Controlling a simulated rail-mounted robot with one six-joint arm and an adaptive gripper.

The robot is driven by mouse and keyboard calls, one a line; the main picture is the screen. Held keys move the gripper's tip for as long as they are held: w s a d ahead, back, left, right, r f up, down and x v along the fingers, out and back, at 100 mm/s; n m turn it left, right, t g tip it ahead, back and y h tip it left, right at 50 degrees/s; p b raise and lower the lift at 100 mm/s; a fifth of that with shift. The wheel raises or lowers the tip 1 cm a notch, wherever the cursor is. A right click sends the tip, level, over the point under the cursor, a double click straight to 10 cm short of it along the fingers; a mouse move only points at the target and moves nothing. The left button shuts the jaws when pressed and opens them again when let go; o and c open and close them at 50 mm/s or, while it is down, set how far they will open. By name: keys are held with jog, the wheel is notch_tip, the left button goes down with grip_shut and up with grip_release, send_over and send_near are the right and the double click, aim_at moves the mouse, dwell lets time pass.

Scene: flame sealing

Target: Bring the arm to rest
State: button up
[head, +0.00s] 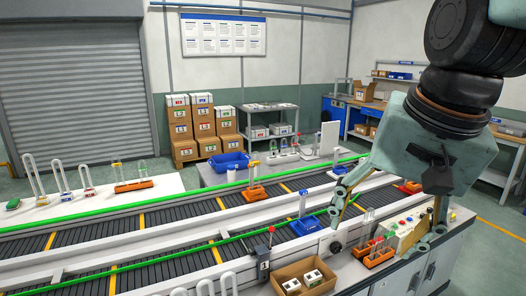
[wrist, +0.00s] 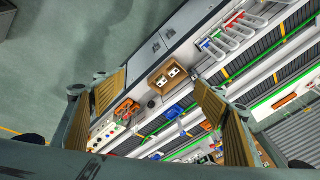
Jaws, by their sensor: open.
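My gripper (head: 380,236) is at the right of the head view, hanging from my arm above the right end of the near bench. Its two fingers are spread wide apart with nothing between them. In the wrist view my gripper (wrist: 155,92) also shows with both tan finger pads apart and empty. The bench and conveyors lie beyond the fingers there. The exact height above the bench is hard to tell.
Below are an orange rack (head: 378,254), a control panel (head: 408,232) with buttons and a cardboard box (head: 303,277) holding white items. Open floor (wrist: 60,80) shows at left in the wrist view.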

jog(key=s+d+f+n+b, duration=0.1)
jog(key=s+f+n, duration=0.1)
jog(key=s, duration=0.5)
jog(key=s+f+n+b, duration=0.1)
jog(key=s+f+n, duration=0.2)
jog(key=s, duration=0.5)
jog(key=shift+d+h, duration=0.3)
jog(key=shift+d, duration=0.05)
jog(key=shift+c, duration=0.3)
dwell(0.4)
